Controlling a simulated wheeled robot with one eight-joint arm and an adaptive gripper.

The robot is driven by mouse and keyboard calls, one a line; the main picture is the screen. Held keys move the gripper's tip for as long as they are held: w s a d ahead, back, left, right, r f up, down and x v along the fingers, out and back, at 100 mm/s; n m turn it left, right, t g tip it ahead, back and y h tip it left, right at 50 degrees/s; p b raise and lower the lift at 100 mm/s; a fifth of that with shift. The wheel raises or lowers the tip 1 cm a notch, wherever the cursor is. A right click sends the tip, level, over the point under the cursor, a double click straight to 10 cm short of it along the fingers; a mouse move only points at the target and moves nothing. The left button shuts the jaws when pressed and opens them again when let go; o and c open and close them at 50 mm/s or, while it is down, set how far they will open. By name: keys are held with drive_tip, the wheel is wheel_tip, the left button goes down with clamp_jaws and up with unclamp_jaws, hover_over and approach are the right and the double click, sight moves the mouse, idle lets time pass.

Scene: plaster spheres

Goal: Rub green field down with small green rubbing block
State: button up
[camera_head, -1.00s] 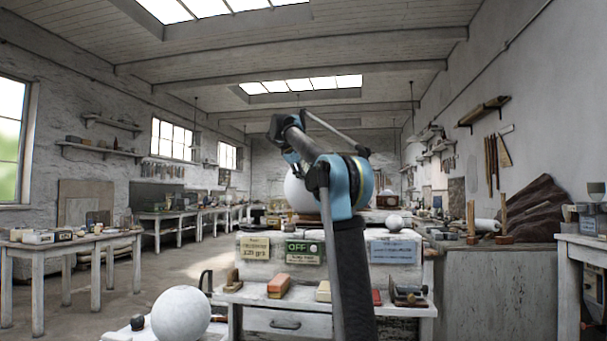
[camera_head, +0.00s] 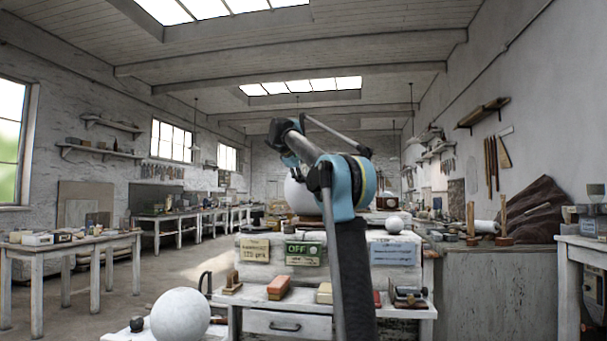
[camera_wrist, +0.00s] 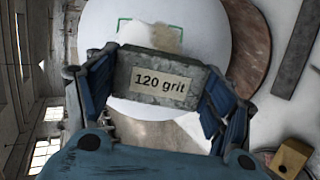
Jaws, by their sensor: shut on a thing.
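My gripper (camera_wrist: 160,76) is shut on a grey block (camera_wrist: 168,62) with a "120 grit" label, seen in the wrist view. The block's colour looks grey rather than clearly green. Beyond it is a large white sphere (camera_wrist: 100,20), which also shows partly behind my arm in the head view (camera_head: 296,200). A green outline (camera_wrist: 122,32) marks a field on the sphere, with a beige rough patch (camera_wrist: 168,38) beside the block's far edge. The block hides part of this area. I cannot tell whether block and sphere touch. My arm hides the gripper in the head view.
A small white sphere (camera_head: 393,224) sits on top. Another large white sphere (camera_head: 180,315) is at front left.

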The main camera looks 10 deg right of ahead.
drive_tip(key=shift+s+a+f, duration=0.1)
drive_tip(key=shift+s+f, duration=0.2)
drive_tip(key=shift+f, duration=0.5)
drive_tip(key=shift+w+d+r, duration=0.15)
drive_tip(key=shift+w+r, duration=0.1)
drive_tip(key=shift+r, duration=0.4)
drive_tip(key=shift+w+d+r, duration=0.1)
drive_tip(key=shift+w+r, duration=0.15)
drive_tip(key=shift+r, duration=0.45)
drive_tip(key=shift+w+d+r, duration=0.15)
drive_tip(key=shift+w+r, duration=0.1)
drive_tip(key=shift+r, duration=0.4)
drive_tip(key=shift+a, duration=0.1)
drive_tip(key=shift+s+a+f, duration=0.2)
drive_tip(key=shift+s+f, duration=0.15)
drive_tip(key=shift+s, duration=0.15)
drive_tip(key=shift+s+a+f, duration=0.2)
drive_tip(key=shift+s+f, duration=0.15)
drive_tip(key=shift+s, duration=0.15)
drive_tip(key=shift+v, duration=1.25)
drive_tip(key=shift+s+d+r, duration=0.1)
drive_tip(key=shift+s+d, duration=0.05)
drive_tip(key=shift+d+v, duration=0.1)
drive_tip(key=shift+v, duration=0.85)
drive_tip(key=shift+d+v, duration=0.15)
drive_tip(key=shift+v, duration=0.8)
